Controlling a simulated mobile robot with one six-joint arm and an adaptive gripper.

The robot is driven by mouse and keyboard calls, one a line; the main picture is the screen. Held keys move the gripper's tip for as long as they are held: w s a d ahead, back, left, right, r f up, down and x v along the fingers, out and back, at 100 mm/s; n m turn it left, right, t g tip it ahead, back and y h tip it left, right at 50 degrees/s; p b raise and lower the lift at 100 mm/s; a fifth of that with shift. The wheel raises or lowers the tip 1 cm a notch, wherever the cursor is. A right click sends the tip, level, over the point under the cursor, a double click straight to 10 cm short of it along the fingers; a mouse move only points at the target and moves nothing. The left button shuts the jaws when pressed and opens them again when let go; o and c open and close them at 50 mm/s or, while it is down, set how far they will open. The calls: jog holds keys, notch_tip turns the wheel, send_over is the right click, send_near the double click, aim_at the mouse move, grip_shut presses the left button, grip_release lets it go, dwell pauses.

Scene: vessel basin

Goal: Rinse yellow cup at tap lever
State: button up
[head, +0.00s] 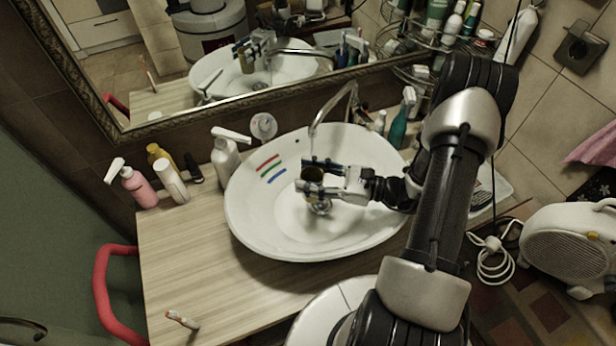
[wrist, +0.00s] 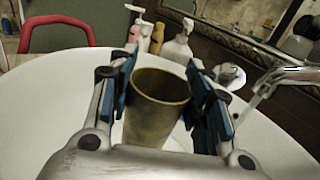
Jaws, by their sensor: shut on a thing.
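The yellow cup (head: 313,174) looks dull yellow-brown and is held inside the basin's outline in the head view. My gripper (head: 303,172) is shut on it, one blue-padded finger on each side. In the wrist view the cup (wrist: 160,100) stands about upright, mouth open towards the camera; its inside looks empty. The chrome tap (head: 332,112) arches over the basin from the back, its spout end behind the cup in the head view. The tap also shows at the right of the wrist view (wrist: 262,90).
The white basin (head: 250,222) has red, green and blue stripes inside. A white pump bottle (head: 227,158) and a round white piece (head: 263,126) stand behind it. Pink and cream bottles (head: 171,181) are at left.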

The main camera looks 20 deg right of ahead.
jog(key=w+d+f+b, duration=0.1)
jog(key=w+b, duration=0.1)
jog(key=w, duration=0.4)
jog(key=w+d+f+b, duration=0.1)
jog(key=w+d+b, duration=0.1)
jog(key=w, duration=0.4)
jog(key=shift+f+b, duration=0.25)
jog(key=shift+b, duration=0.1)
jog(key=shift+d, duration=0.25)
jog(key=shift+s+d, duration=0.1)
jog(key=shift+d, duration=0.35)
jog(key=shift+a, duration=0.15)
dwell(0.3)
jog(key=shift+a, duration=0.45)
